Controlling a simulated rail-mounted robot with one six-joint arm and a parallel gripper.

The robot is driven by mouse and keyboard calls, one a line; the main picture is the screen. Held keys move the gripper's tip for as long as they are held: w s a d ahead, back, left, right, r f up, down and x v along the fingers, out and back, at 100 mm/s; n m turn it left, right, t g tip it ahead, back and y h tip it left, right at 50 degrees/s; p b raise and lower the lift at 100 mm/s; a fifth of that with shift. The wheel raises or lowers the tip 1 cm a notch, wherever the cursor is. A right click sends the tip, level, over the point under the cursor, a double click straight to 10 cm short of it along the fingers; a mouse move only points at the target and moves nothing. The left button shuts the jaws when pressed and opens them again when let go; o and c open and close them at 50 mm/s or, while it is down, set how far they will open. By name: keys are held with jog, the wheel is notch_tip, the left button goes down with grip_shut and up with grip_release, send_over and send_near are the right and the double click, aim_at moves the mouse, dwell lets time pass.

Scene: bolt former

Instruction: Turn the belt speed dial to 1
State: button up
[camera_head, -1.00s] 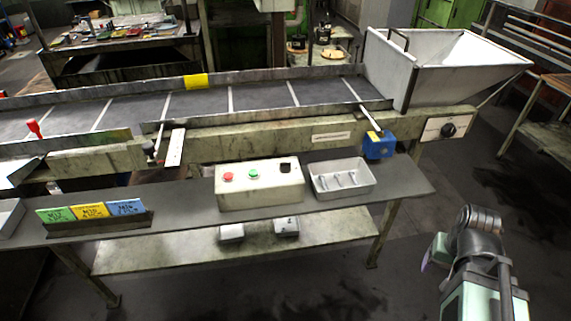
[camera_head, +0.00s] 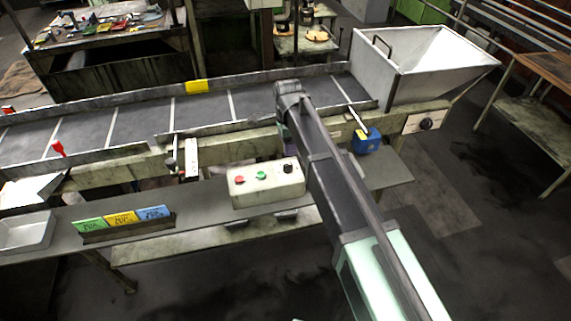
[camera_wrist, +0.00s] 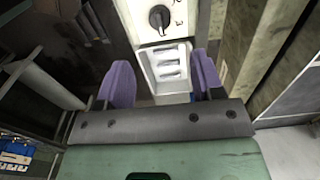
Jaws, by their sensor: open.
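A white panel with a black dial (camera_head: 426,123) is on the conveyor frame below the hopper. A cream control box (camera_head: 250,187) on the shelf has a red button, a green button and a black knob (camera_head: 288,168). In the wrist view, a black dial (camera_wrist: 158,17) with markings is at the top, beyond the fingertips; the markings are too small to read. My gripper (camera_wrist: 162,78) is open, with purple fingers apart and nothing between them touching. In the head view my arm hides most of the gripper, near the conveyor's front edge above the control box.
The white hopper (camera_head: 420,70) stands at the belt's right end.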

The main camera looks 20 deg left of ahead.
aim_at(288, 165)
notch_tip(288, 165, down, 11)
jog(key=b, duration=1)
jog(key=shift+r, duration=0.25)
jog(key=c, duration=0.9)
